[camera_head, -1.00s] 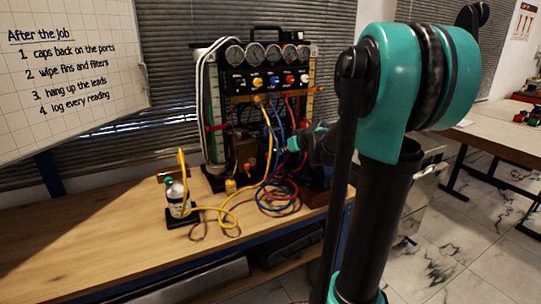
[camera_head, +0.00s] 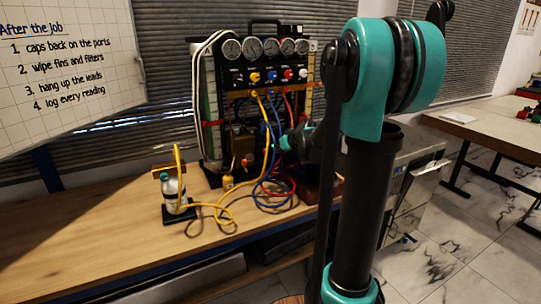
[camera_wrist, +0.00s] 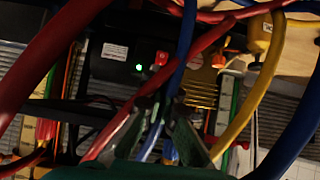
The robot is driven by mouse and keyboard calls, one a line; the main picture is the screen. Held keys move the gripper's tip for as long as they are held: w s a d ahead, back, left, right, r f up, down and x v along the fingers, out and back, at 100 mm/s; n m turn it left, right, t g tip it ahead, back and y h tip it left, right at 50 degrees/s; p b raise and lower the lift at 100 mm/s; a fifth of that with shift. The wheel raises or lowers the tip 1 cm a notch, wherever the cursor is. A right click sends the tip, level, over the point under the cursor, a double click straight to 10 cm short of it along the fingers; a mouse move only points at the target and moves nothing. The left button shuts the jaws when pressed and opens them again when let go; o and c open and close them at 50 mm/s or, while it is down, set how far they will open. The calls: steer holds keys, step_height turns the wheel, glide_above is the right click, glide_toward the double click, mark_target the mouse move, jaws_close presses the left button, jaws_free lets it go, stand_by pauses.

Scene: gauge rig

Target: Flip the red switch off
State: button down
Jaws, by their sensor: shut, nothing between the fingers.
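In the wrist view a small red switch (camera_wrist: 161,58) sits on a dark box (camera_wrist: 125,60), beside a lit green lamp (camera_wrist: 138,67). My gripper (camera_wrist: 172,100) is below the switch in that picture, its dark fingers shut with nothing between them and apart from the switch. A red hose (camera_wrist: 195,55) and a blue hose (camera_wrist: 186,45) cross close by the switch and fingers. In the head view my gripper is in front of the gauge rig (camera_head: 265,75), largely hidden by my arm and the hoses. I cannot make out the switch there.
Yellow, blue and red hoses (camera_head: 272,190) hang and loop in front of the rig. A small bottle (camera_head: 172,188) stands on a black base on the wooden bench (camera_head: 110,235). The bench's left part is clear. A whiteboard (camera_head: 70,70) hangs at left.

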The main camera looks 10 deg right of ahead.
mark_target(268, 155)
steer(key=x, duration=0.9)
steer(key=shift+w+f+t, duration=0.25)
steer(key=shift+f+t, duration=0.2)
steer(key=shift+t, duration=0.15)
steer(key=shift+a, duration=0.1)
steer(key=shift+r, duration=0.85)
